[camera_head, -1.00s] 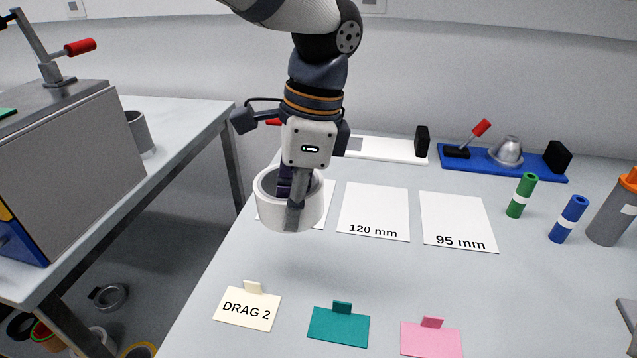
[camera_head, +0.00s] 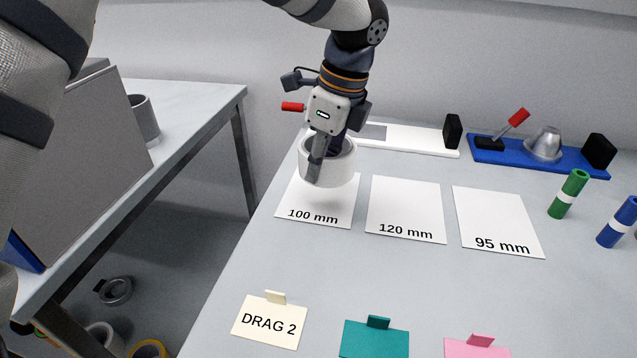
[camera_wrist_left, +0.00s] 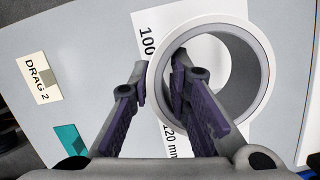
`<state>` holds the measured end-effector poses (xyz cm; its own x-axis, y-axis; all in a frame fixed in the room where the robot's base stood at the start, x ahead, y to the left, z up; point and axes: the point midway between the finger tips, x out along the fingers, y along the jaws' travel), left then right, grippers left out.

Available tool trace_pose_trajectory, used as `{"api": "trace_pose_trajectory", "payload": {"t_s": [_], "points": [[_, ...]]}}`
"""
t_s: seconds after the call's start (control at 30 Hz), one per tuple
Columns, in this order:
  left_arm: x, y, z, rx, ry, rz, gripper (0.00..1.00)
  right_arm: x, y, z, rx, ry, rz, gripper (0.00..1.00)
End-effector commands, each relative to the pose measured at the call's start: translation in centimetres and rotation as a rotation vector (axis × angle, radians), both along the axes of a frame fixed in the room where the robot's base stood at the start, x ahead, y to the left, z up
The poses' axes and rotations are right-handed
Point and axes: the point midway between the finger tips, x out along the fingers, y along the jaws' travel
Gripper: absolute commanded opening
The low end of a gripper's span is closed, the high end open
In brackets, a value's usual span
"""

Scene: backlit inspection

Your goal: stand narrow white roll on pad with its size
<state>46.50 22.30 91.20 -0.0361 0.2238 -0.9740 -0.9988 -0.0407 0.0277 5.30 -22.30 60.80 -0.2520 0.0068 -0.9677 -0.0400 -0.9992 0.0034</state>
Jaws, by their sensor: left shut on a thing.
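My left gripper (camera_head: 322,160) is shut on the wall of the white roll (camera_head: 338,174), one finger inside the ring and one outside. The roll is upright, its opening facing up, and seems held a little above the far part of the 100 mm pad (camera_head: 330,213). In the left wrist view, the roll (camera_wrist_left: 265,62) shows as a ring with the pad (camera_wrist_left: 150,22) below it; the fingers (camera_wrist_left: 158,90) straddle its near wall. The 120 mm pad (camera_head: 405,205) and 95 mm pad (camera_head: 495,215) lie bare to the right. My right gripper is not in view.
A white fixture (camera_head: 410,138) and a blue fixture (camera_head: 545,158) are behind.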

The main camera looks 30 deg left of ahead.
Motion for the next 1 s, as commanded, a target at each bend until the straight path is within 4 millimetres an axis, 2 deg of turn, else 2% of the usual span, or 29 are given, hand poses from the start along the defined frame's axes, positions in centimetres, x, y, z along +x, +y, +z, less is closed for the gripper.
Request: {"api": "trace_pose_trajectory", "payload": {"t_s": [0.03, 0.27, 0.47, 0.8, 0.83, 0.9, 1.0], "points": [[0.6, 0.5, -1.2, -0.001, 0.005, 0.001, 0.00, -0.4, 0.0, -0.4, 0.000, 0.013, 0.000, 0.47], [1.9, 1.6, -3.0, -0.001, -0.001, 0.002, 0.00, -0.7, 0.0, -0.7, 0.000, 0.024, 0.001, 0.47], [2.1, 1.9, -6.2, 0.000, -0.002, 0.000, 0.00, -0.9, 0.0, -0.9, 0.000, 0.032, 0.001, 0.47], [2.2, 1.9, -6.6, 0.000, -0.006, 0.000, 0.00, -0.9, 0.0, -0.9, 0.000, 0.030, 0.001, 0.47], [2.2, 1.9, -6.7, 0.000, -0.005, 0.000, 0.20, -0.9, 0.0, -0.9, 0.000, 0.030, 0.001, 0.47], [2.2, 1.9, -6.6, 0.000, -0.005, 0.000, 0.35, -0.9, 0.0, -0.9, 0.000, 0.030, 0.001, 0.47], [2.2, 1.9, -6.6, 0.000, -0.005, 0.000, 0.38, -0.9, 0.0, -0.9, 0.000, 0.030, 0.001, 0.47]]}}
